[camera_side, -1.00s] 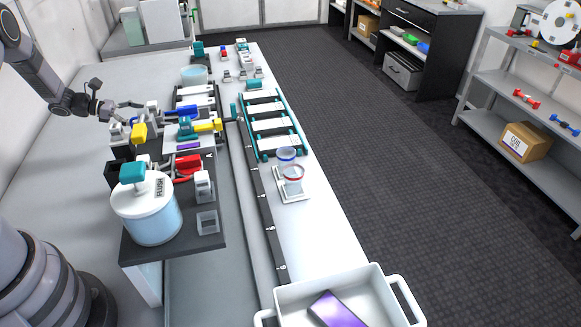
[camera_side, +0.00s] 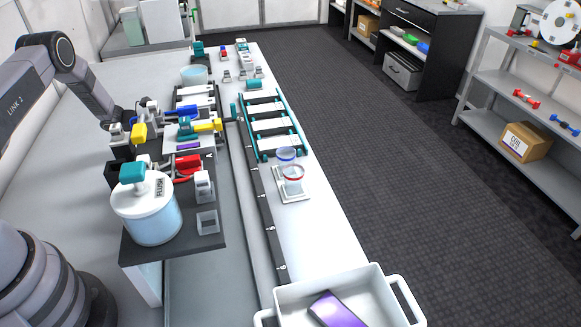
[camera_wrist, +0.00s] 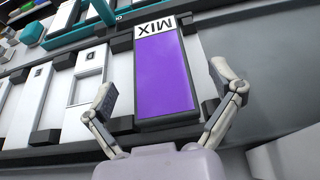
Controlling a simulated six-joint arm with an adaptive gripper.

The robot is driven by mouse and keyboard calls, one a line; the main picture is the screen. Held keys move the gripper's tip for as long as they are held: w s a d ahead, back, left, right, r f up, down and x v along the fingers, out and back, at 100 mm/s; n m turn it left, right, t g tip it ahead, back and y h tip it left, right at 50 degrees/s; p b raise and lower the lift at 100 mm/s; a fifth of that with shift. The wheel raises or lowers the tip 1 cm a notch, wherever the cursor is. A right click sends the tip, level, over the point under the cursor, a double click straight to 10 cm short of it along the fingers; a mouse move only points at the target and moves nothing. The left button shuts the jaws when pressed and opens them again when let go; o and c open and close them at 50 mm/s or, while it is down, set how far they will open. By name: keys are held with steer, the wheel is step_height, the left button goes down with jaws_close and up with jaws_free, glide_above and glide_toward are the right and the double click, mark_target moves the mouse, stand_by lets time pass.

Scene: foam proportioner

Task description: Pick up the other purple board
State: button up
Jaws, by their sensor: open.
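A purple board (camera_wrist: 163,75) with a white end marked "MIX" lies in a dark-edged slot in the wrist view. My gripper (camera_wrist: 168,92) is open and empty. Its two fingers are spread on either side of the board, and I cannot tell how far above it they are. In the side view my gripper is not clearly visible behind the equipment. A small purple patch (camera_side: 188,146) shows on the bench rig there. Another purple board (camera_side: 338,310) lies tilted in the white tote (camera_side: 378,277) at the front.
White slotted plates (camera_wrist: 37,95) lie left of the board in the wrist view. The FLUSH jar (camera_side: 147,210) stands near my arm, with yellow, blue and red fittings behind it. Two ringed cups (camera_side: 291,172) and a teal rack (camera_side: 270,125) stand on the right of the bench.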

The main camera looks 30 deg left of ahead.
steer(key=shift+x, duration=0.95)
steer(key=shift+r, duration=0.1)
steer(key=c, duration=1.2)
steer(key=shift+c, duration=0.2)
